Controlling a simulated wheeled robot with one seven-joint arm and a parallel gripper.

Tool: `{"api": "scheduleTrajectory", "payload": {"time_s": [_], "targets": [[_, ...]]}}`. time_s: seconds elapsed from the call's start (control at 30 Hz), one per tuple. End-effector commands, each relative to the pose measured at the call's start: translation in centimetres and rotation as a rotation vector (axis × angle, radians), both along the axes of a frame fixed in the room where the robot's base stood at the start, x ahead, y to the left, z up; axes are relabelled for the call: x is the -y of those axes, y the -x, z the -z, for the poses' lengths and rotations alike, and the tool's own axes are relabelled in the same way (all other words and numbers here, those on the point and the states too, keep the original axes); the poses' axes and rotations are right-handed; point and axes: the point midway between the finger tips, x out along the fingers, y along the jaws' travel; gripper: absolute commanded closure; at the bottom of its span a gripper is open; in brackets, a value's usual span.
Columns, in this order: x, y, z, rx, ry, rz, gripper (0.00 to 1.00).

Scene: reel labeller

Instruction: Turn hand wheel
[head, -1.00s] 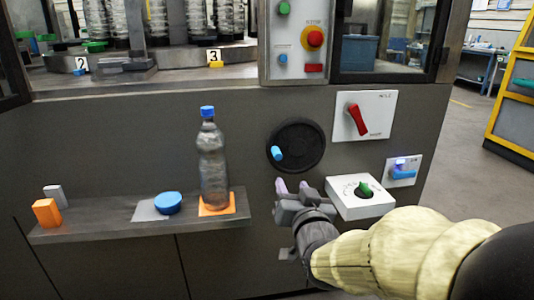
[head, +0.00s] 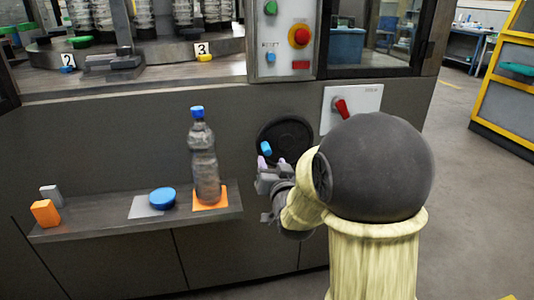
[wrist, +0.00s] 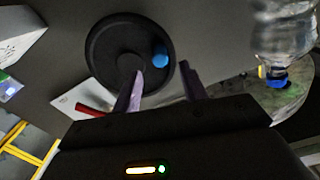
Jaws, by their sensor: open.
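The hand wheel (head: 290,139) is a black disc on the machine's dark front panel, with a blue handle knob (head: 265,148) near its left edge. In the wrist view the wheel (wrist: 105,48) fills the upper middle, and the blue knob (wrist: 160,57) is on its right side. My gripper (head: 272,162) is open and empty, just below the knob in the head view. In the wrist view its two fingers (wrist: 160,80) point toward the wheel, and the knob shows between and beyond the fingertips. I see no contact. My arm hides part of the panel right of the wheel.
A red switch (head: 342,108) is on a white plate right of the wheel. A shelf (head: 100,226) on the left holds a clear bottle (head: 203,165) on an orange pad, a blue disc (head: 162,198) and small blocks. A red emergency button (head: 300,36) is above.

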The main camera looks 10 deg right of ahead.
Motion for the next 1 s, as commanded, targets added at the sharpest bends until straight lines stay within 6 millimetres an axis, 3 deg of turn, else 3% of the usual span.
{"api": "scheduleTrajectory", "payload": {"time_s": [0.33,0.77,1.0], "targets": [[0.0,-5.3,0.1,0.001,0.001,0.0,0.57],[0.1,-6.4,0.0,0.0,0.0,0.001,0.57],[0.0,-6.3,0.0,0.0,0.0,0.001,1.0]]}}
